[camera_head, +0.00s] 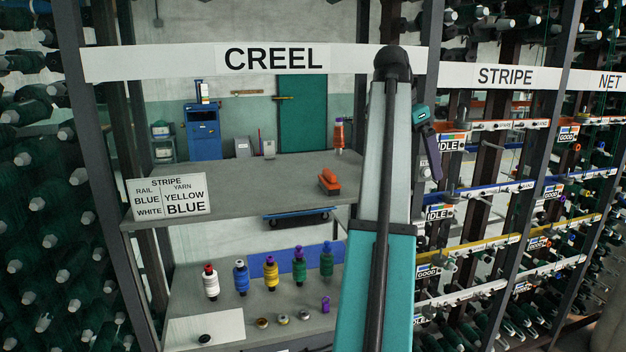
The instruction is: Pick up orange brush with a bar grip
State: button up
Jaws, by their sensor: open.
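The orange brush (329,181) lies on the grey upper shelf (255,181), near the shelf's right end. It has an orange body with a raised grip on top and a darker brown underside. It rests alone, with bare shelf to its left. My teal and grey arm (375,280) rises just to the right of the brush in the picture and leaves it uncovered. My gripper does not show, so its position relative to the brush cannot be seen.
A stripe sign (168,197) is at the shelf's left. The lower shelf (222,294) holds several yarn spools and small items. The CREEL beam (160,62) and dark posts frame the opening. Labelled racks stand right.

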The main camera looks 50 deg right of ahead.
aim_at(327, 182)
jog(key=i, duration=1.15)
jog(key=z, duration=0.05)
